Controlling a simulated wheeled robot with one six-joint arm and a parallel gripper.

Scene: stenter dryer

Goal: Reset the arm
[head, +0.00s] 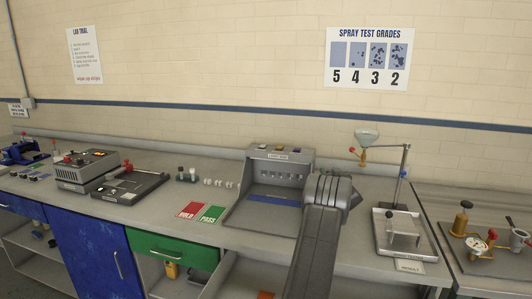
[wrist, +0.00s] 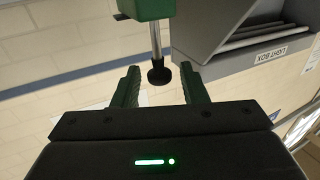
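My grey arm rises from the bottom of the head view, and its rounded end (head: 333,190) is in front of the right side of the light box (head: 282,155). My gripper fingers cannot be made out there. In the wrist view my gripper (wrist: 159,70) has two dark green fingers standing apart. A green block with a metal rod and black knob (wrist: 158,75) shows at the top. The knob appears between the fingers with gaps on both sides; I cannot tell its depth or what it belongs to. The light box (wrist: 235,35) appears upside down at upper right.
The red and green HOLD and PASS cards (head: 200,212) lie left of the light box. A stand with a glass funnel (head: 367,137) is close on the right. A grey boxed device (head: 86,168) and dark tray (head: 130,187) are farther left. The bench front is mostly clear.

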